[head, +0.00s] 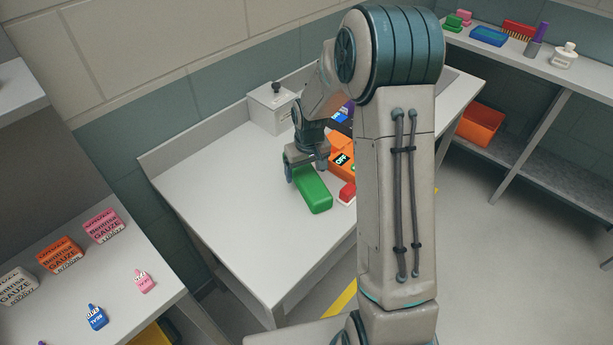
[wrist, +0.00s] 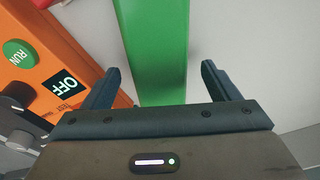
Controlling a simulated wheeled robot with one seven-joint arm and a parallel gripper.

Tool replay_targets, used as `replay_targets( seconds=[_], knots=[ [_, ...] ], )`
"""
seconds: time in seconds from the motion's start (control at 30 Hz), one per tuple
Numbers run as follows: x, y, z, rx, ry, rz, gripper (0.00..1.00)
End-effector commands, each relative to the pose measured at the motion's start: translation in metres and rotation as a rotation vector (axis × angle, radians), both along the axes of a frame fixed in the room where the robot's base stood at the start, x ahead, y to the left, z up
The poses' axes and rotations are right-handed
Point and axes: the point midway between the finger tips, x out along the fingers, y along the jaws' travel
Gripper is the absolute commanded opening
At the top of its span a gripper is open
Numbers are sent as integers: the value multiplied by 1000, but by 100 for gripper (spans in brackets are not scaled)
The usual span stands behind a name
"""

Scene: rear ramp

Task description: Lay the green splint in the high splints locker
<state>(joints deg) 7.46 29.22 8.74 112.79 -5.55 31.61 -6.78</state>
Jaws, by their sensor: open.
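The green splint (head: 314,190) lies on the white table in the middle of the head view. In the wrist view the green splint (wrist: 156,50) runs up from between the jaws to the top edge. My gripper (head: 305,164) is at the splint's far end. In the wrist view my gripper (wrist: 160,82) is open, with one finger on each side of the splint and a gap to both. The high splints locker cannot be made out in either view.
An orange device (head: 342,150) marked OFF and a red item (head: 347,193) stand close right of the splint. A white box (head: 272,107) is behind. The table's left part (head: 220,200) is clear. Gauze packs (head: 60,254) lie on the left shelf; an orange bin (head: 480,125) is at right.

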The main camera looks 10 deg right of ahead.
Motion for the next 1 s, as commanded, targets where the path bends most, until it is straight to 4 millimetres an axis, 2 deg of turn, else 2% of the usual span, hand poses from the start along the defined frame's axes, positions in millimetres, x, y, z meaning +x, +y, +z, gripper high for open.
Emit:
replay_targets(
  seconds=[0.2,0.5,0.7,0.73,0.77,1.0],
  knots=[
    [1,0,-24,0,2,0,82],
    [2,-1,-28,-2,0,-1,82],
    [2,-1,-27,-1,0,-1,30],
    [2,-1,-27,-1,0,-1,30],
    [2,-1,-27,-2,0,-1,26],
    [3,-1,-26,-2,-1,-1,26]
  ],
)
